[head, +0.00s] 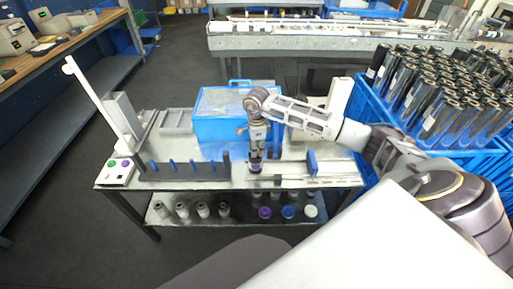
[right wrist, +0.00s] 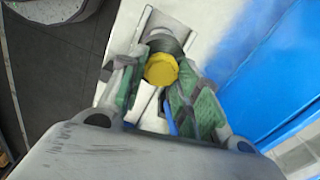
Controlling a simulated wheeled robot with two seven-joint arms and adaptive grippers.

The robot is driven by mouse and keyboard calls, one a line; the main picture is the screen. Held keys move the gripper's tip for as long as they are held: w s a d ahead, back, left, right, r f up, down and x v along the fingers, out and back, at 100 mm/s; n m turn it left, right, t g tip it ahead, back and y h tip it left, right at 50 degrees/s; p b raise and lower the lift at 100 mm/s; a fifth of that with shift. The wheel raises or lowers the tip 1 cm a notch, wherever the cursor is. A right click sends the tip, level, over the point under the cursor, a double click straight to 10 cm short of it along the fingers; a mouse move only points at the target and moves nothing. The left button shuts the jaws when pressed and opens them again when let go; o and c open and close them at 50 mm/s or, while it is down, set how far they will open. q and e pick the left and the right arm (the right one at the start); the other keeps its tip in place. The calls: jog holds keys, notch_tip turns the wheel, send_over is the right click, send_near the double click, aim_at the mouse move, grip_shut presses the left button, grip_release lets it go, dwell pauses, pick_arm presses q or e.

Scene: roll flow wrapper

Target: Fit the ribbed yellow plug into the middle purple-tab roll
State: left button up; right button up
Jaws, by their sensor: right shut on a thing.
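My right gripper (head: 255,146) points straight down over the front middle of the metal table. In the right wrist view its green-padded fingers (right wrist: 163,88) are shut on the yellow plug (right wrist: 161,70). The plug is at or just above a dark round end (right wrist: 163,42); whether it is seated inside cannot be told. In the head view a dark roll with a purple band (head: 255,168) stands upright directly below the gripper. The fingers hide the plug in the head view. My left gripper is not in view.
A blue bin (head: 217,118) stands behind the gripper. A row of blue posts (head: 173,164) runs left along the table. Purple, blue and white ended rolls (head: 288,212) sit on the lower shelf. A blue crate of dark rolls (head: 440,95) stands at right.

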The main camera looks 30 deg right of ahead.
jog(key=shift+f, duration=0.25)
dwell(0.3)
jog(key=o, duration=0.4)
jog(key=shift+r, duration=0.1)
jog(key=shift+r+p, duration=2.75)
jog(key=shift+r, duration=2.7)
